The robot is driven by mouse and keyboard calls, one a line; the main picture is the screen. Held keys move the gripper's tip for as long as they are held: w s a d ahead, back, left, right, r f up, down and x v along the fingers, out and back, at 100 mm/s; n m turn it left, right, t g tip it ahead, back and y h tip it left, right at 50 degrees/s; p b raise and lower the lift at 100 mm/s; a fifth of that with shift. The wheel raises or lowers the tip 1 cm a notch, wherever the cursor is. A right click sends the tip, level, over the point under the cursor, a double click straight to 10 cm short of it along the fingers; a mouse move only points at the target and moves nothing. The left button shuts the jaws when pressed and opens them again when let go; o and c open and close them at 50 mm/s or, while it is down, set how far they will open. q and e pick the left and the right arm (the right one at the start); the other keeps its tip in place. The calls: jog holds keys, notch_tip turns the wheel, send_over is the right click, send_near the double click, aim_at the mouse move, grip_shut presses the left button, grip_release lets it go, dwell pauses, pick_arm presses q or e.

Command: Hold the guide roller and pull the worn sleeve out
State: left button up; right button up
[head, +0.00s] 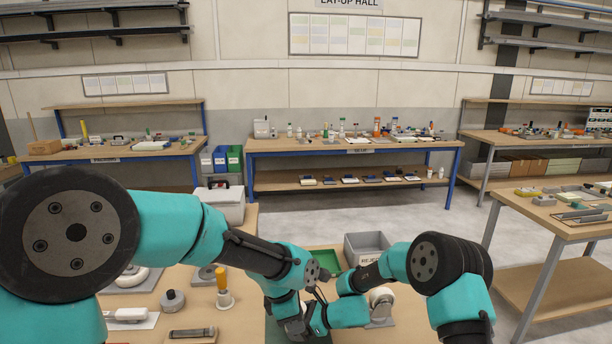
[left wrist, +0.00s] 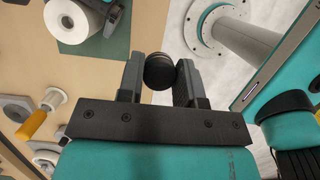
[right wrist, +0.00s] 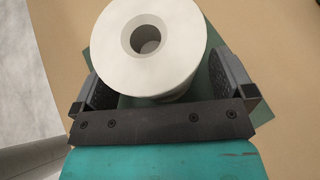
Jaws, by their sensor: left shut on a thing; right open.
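The guide roller (right wrist: 150,45) is a white roll standing on a green mat, its bore facing up and apparently empty; it also shows in the left wrist view (left wrist: 82,22). My right gripper (right wrist: 162,78) is open, with a jaw on either side of the roller. My left gripper (left wrist: 160,66) is shut on a short black cylinder (left wrist: 158,73), which looks like the worn sleeve. It is apart from the roller, to its right in the left wrist view. In the head view my arms hide the roller and the sleeve.
A grey bin labelled as reject (head: 354,245) and a green tray (head: 322,262) stand at the table's far side. A yellow-handled tool (head: 222,280) and a grey knobbed disc (head: 172,300) stand left of my left gripper. A white case (head: 220,205) is behind.

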jog(key=v, duration=0.7)
jog(key=shift+d+r, duration=0.1)
jog(key=shift+d, duration=0.15)
jog(key=shift+s, duration=0.15)
